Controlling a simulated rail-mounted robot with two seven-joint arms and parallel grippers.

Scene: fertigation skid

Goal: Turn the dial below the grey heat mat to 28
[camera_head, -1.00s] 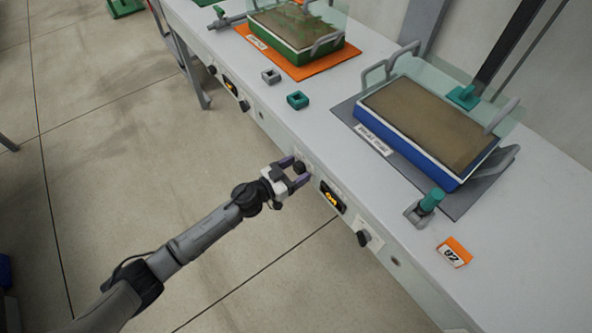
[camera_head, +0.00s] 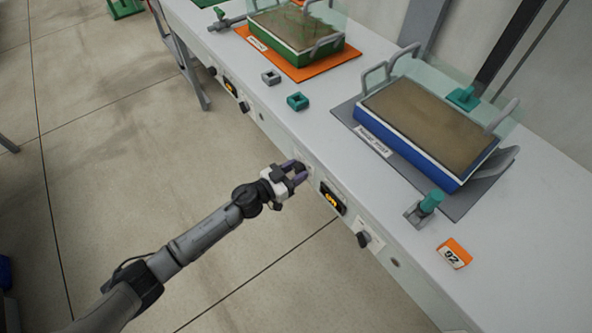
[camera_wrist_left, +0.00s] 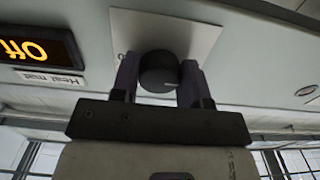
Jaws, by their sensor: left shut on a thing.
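The grey heat mat (camera_head: 352,110) lies on the bench under a blue-sided tray (camera_head: 415,150) of brown soil. Below its front edge, on the bench's front panel, is a dark round dial (camera_wrist_left: 158,72) on a pale square plate (camera_wrist_left: 190,32). My left gripper (camera_head: 298,172) is shut on this dial, one finger on each side; it largely hides the dial in the head view. Beside it a display (camera_wrist_left: 38,45) glows orange and reads "Off", upside down in the wrist view, above a "Heat mat" label (camera_wrist_left: 48,78). My right gripper is not in view.
Another knob (camera_head: 363,239) sits farther right on the front panel. An orange number tag (camera_head: 454,253) and a teal-topped grey fitting (camera_head: 424,207) are on the bench. An orange mat (camera_head: 305,70) with a green tray is farther back. Open floor lies left.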

